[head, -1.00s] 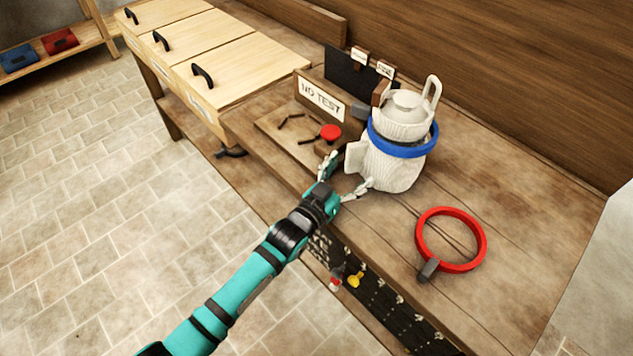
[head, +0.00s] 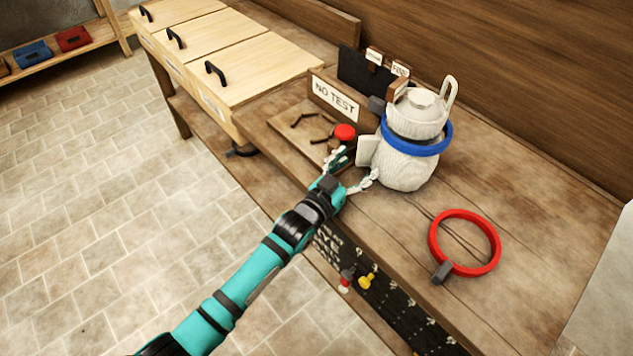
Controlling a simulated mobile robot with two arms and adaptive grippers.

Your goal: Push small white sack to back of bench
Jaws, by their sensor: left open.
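The small white sack (head: 405,168) stands upright on the wooden bench (head: 500,200), with a blue ring (head: 425,147) around its upper part and a loop at its top. A pale tag sticks out at its left side. My left gripper (head: 354,168) is open at the sack's front left, low over the bench. One finger is close to the sack's lower front; I cannot tell whether it touches. The other finger is by the tag, left of the sack. My right gripper is not in view.
A red ring with a grey handle (head: 495,258) lies on the bench to the right. Behind the sack stand a "NO TEST" sign (head: 334,97) and a dark board (head: 362,75). A red knob (head: 345,131) is left of the sack. Bench behind right is clear.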

